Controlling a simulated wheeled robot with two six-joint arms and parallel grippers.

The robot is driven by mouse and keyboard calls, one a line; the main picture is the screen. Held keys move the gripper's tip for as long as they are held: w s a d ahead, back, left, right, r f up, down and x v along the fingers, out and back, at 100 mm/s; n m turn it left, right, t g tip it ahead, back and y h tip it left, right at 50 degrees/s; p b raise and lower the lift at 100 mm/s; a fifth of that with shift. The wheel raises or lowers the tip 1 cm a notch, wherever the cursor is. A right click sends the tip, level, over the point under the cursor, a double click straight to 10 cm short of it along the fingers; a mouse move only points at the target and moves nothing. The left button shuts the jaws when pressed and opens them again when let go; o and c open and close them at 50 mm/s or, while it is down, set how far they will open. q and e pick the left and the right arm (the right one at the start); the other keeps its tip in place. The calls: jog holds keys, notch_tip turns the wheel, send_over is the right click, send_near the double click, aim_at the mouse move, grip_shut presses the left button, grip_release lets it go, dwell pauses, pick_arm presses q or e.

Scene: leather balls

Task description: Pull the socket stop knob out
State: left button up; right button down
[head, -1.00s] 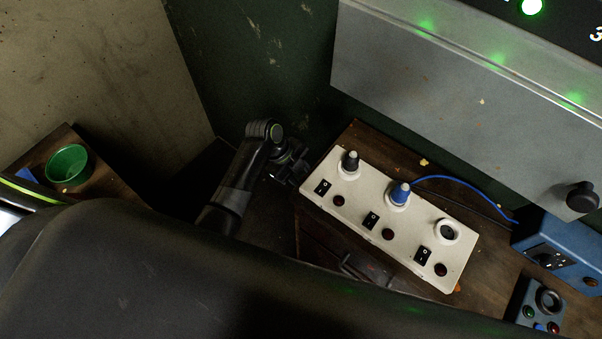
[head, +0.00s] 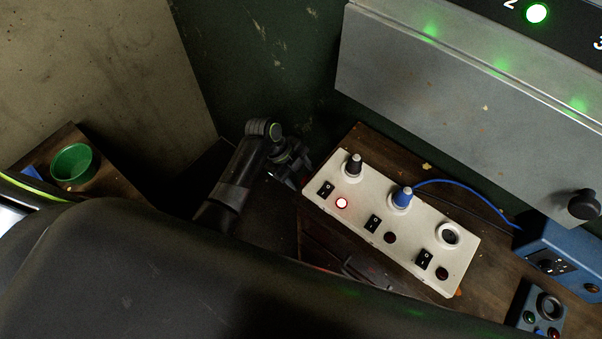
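A white socket panel (head: 413,256) lies on the wooden table. A black knob with a grey tip (head: 354,164) stands in its left socket; I take it for the stop knob. A blue plug (head: 402,198) with a blue cable stands in the middle socket. The right socket (head: 449,235) holds no plug. My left gripper (head: 298,172) is just left of the panel's left end, apart from the black knob. Its fingers are dark and small, so I cannot tell whether they are open. My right gripper does not show.
The panel has black switches and round lamps; the left lamp (head: 341,203) glows red. A grey metal cabinet (head: 450,110) overhangs behind. A blue box (head: 560,255) and a small control box (head: 541,312) stand at right. A green cup (head: 73,166) stands far left.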

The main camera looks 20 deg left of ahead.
pick_arm(q)
jog(key=b+v, duration=0.1)
jog(key=v, duration=1.6)
jog(key=shift+r, duration=0.25)
jog(key=shift+f, duration=0.1)
